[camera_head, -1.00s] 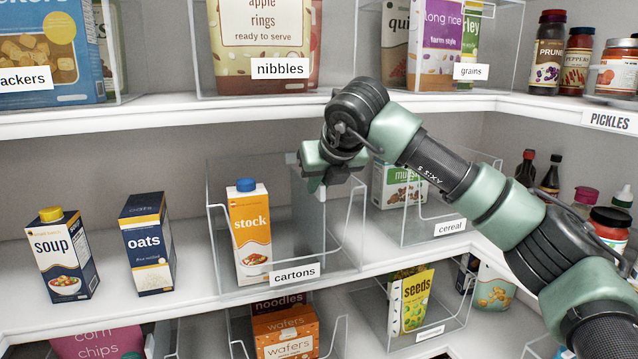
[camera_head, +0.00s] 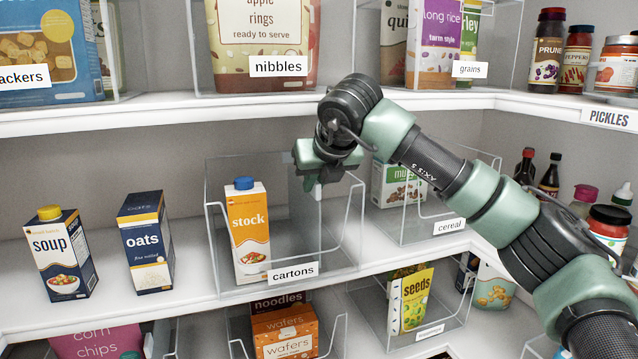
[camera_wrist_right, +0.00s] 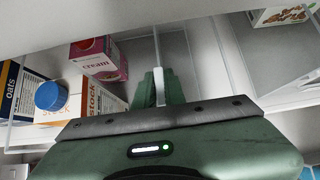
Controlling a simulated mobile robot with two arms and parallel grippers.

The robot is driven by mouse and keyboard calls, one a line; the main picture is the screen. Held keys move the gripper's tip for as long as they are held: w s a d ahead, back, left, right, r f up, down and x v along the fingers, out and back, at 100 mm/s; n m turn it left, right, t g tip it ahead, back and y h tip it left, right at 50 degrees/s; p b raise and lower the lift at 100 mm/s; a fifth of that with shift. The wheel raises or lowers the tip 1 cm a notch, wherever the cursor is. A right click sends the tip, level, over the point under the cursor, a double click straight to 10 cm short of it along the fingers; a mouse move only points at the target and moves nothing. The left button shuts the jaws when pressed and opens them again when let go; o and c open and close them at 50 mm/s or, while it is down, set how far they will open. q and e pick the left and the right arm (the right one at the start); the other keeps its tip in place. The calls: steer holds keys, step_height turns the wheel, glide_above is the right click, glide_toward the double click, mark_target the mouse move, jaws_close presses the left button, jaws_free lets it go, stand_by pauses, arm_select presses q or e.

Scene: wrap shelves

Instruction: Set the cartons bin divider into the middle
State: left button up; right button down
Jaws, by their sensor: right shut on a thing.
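The clear cartons bin (camera_head: 352,222) stands on the middle shelf with a white "cartons" label. An orange and white stock carton (camera_head: 249,232) with a blue cap stands in its left part; the right part looks empty. My right gripper (camera_head: 314,183) is above the bin, right of the stock carton, shut on the clear divider (camera_head: 302,220). The divider hangs upright, its lower part seen through the bin's clear front; I cannot tell whether it touches the floor. In the right wrist view its pale grip tab (camera_wrist_right: 158,86) sits between the fingers. My left gripper is not in view.
A soup carton (camera_head: 60,255) and an oats carton (camera_head: 146,243) stand left of the bin. The cereal bin (camera_head: 440,205) is close on the right. The upper shelf edge (camera_head: 180,117) runs above my right gripper, with the nibbles bin (camera_head: 325,50) on it.

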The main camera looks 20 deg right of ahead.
steer(key=a+b, duration=0.1)
steer(key=a, duration=0.5)
steer(key=shift+a, duration=0.2)
steer(key=c, duration=1.5)
jaws_free()
steer(key=shift+d, duration=0.2)
steer(key=shift+a, duration=0.15)
steer(key=shift+s+b, duration=0.1)
steer(key=shift+b, duration=0.2)
steer(key=b+v, duration=0.3)
steer(key=v, duration=0.4)
steer(key=shift+s+r, duration=0.25)
steer(key=shift+r, duration=0.05)
